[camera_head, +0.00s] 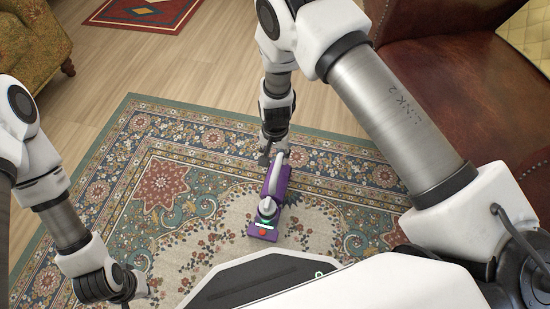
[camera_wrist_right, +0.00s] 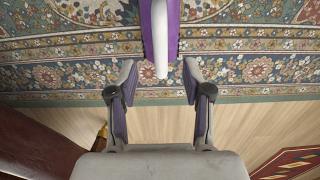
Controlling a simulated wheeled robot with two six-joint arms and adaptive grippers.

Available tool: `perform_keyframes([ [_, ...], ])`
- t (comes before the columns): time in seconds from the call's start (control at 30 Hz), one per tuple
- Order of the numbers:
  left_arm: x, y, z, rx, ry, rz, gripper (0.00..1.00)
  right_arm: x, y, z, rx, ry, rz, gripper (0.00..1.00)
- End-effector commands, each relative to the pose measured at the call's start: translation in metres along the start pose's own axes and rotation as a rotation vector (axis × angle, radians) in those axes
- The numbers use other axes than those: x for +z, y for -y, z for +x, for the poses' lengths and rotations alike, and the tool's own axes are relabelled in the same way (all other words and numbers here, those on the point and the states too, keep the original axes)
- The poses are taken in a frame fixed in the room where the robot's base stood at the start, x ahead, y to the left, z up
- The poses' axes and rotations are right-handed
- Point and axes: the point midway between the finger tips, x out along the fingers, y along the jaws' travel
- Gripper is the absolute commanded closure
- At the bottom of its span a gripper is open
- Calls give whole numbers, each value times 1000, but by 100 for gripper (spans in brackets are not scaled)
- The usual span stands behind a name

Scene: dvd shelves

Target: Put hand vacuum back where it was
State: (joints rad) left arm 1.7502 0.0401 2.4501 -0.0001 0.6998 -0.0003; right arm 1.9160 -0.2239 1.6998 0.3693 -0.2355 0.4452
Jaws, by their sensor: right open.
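The hand vacuum (camera_head: 276,183) is purple with a light grey top and a red spot at its near end. It appears to lie on the patterned rug in the head view, its far end close to my right gripper (camera_head: 274,153). In the right wrist view, the vacuum's purple and grey end (camera_wrist_right: 161,40) is in line with the gap between the spread fingers of my right gripper (camera_wrist_right: 159,78). The fingers are apart from it on both sides. My left gripper (camera_head: 138,286) is low at the left, away from the vacuum; its fingers are not clear.
The patterned rug (camera_head: 150,235) covers the wooden floor (camera_head: 100,70) here. A brown leather seat (camera_head: 450,110) stands at the right, and a green patterned armchair (camera_head: 35,40) at the upper left. A small red rug (camera_head: 145,12) lies further off. The rug around the vacuum is clear.

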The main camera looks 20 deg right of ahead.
Motion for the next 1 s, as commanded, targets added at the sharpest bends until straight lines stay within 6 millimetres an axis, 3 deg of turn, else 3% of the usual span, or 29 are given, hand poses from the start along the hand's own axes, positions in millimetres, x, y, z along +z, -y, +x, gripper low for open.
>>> perform_keyframes([
  [0.07,0,0,-6,0,0,0,100,0,0,-9,0,0,-1,50],
  [0.27,0,0,-4,0,0,0,100,1,-2,-8,2,1,-2,50],
  [0.33,0,0,-4,0,0,0,100,6,-17,0,15,-3,-22,50],
  [0.37,0,0,-4,0,0,0,100,10,-30,6,26,-6,-42,50],
  [0.43,0,0,-4,0,0,0,100,30,-75,22,55,-15,-122,50],
  [0.5,0,0,-4,0,0,0,100,63,-130,35,74,-16,-246,50],
  [0.6,0,0,-4,0,0,0,100,116,-186,33,52,-8,-422,50],
  [0.67,0,0,-4,0,0,0,100,141,-204,26,26,-4,-495,50],
  [0.77,0,0,-5,0,0,0,100,160,-214,18,-3,-7,-553,50],
  [1.0,0,0,-4,0,0,0,100,159,-213,17,-7,-13,-559,50],
])
